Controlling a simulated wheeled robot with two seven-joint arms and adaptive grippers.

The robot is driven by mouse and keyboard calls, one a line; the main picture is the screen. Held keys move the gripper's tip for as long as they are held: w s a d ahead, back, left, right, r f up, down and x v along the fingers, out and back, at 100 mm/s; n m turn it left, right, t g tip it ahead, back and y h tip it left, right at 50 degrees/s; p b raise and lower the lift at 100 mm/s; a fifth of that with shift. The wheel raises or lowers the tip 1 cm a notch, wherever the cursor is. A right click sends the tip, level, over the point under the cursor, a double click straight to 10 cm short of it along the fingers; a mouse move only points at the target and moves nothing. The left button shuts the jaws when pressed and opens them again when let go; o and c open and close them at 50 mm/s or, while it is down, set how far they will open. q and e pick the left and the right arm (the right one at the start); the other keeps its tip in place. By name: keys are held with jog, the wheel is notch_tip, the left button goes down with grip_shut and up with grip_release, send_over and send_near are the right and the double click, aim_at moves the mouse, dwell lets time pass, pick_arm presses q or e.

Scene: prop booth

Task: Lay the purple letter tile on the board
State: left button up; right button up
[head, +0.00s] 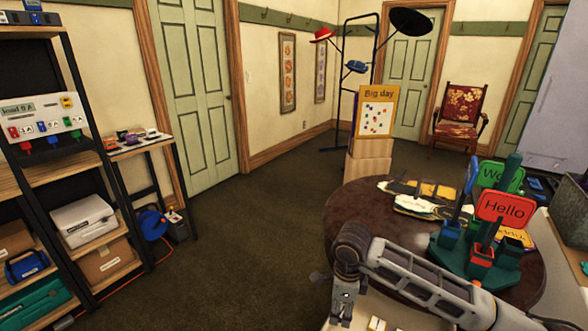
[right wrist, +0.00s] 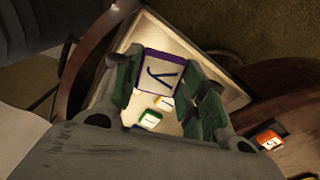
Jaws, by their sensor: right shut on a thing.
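The purple letter tile (right wrist: 158,72) has a white face, a purple edge and a dark letter that looks like a Y. It sits between the green-padded fingers of my right gripper (right wrist: 163,92), which is shut on it. Below it is a pale tray or board (right wrist: 232,92) with a few small tiles. In the head view my right gripper (head: 343,288) points down at the near edge of the round table; the tile cannot be made out there. A yellow-framed "Big day" board (head: 376,94) stands upright at the back. My left gripper is out of view.
The round dark table (head: 345,208) holds a green stand (head: 462,262) with a red "Hello" sign (head: 504,208) and other signs, beside my right arm. Shelves (head: 60,165) stand at the left; the middle floor is clear.

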jog(key=n, duration=0.1)
jog(key=a+n, duration=0.1)
jog(key=n, duration=0.1)
jog(key=w+r+n, duration=0.1)
jog(key=shift+w+a+n, duration=0.1)
jog(key=shift+a+n, duration=0.1)
jog(key=shift+n, duration=0.2)
jog(key=w+a+r+n, duration=0.3)
jog(key=n, duration=1.3)
jog(key=shift+w+a+r, duration=0.25)
jog(key=shift+a+r, duration=0.1)
jog(key=shift+a, duration=0.05)
